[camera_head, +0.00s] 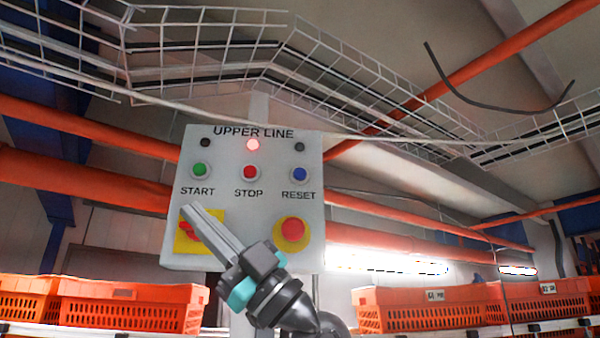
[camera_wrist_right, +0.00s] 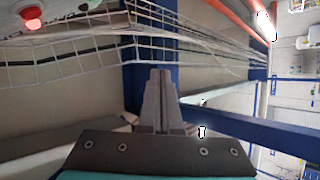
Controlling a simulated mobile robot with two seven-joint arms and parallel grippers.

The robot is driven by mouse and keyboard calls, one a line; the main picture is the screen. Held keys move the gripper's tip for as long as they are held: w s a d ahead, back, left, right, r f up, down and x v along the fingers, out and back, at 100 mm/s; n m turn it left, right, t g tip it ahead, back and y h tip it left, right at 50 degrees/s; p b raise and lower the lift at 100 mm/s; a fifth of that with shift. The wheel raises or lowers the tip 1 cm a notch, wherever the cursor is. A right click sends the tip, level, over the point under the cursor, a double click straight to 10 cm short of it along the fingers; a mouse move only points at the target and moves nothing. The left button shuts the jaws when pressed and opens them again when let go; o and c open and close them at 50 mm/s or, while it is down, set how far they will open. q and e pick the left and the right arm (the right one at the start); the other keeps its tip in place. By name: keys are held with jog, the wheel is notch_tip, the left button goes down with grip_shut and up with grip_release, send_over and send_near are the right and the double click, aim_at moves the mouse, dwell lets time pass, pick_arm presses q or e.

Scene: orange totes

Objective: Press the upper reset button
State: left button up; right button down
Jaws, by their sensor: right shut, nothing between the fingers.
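A grey control box labelled UPPER LINE (camera_head: 226,258) fills the middle of the head view. Its blue RESET button (camera_head: 299,174) is at the right of the button row. The red STOP button (camera_head: 250,173) is in the middle and the green START button (camera_head: 200,169) at the left. My right gripper (camera_head: 190,209) is in front of the box's lower left, its shut fingers pointing up and left over a yellow plate, below and left of the RESET button. The shut fingers also show in the wrist view (camera_wrist_right: 161,76). My left gripper is out of view.
A red mushroom button (camera_head: 293,229) on yellow sits at the box's lower right. A red lamp (camera_head: 252,145) is lit above STOP. Wire cable trays (camera_head: 200,55) and orange pipes (camera_head: 75,123) run overhead and behind. Orange totes (camera_head: 130,307) stand on both sides below.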

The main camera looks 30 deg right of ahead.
aim_at(300, 174)
jog(key=s+d+r+m+t+h, duration=0.3)
jog(key=d+r+m+h, duration=0.3)
jog(key=d+m+h, duration=0.1)
jog(key=s+d+r+m+t+h, duration=0.2)
jog(key=d+r+m+t+h, duration=0.2)
jog(key=d+r+m+h, duration=0.3)
jog(key=h, duration=0.2)
jog(key=shift+s+d+r+m+h, duration=0.25)
jog(key=shift+s+d+m+h, duration=0.05)
jog(key=shift+s+d+h, duration=0.1)
jog(key=shift+w, duration=0.15)
jog(key=shift+w+d+p, duration=0.6)
jog(key=shift+w+p, duration=0.05)
jog(key=shift+w, duration=0.65)
jog(key=shift+w+d+p, duration=0.6)
jog(key=shift+w+p, duration=0.05)
jog(key=shift+w, duration=0.65)
jog(key=shift+w+d+p, duration=0.6)
jog(key=shift+w+p, duration=0.05)
jog(key=shift+w, duration=0.65)
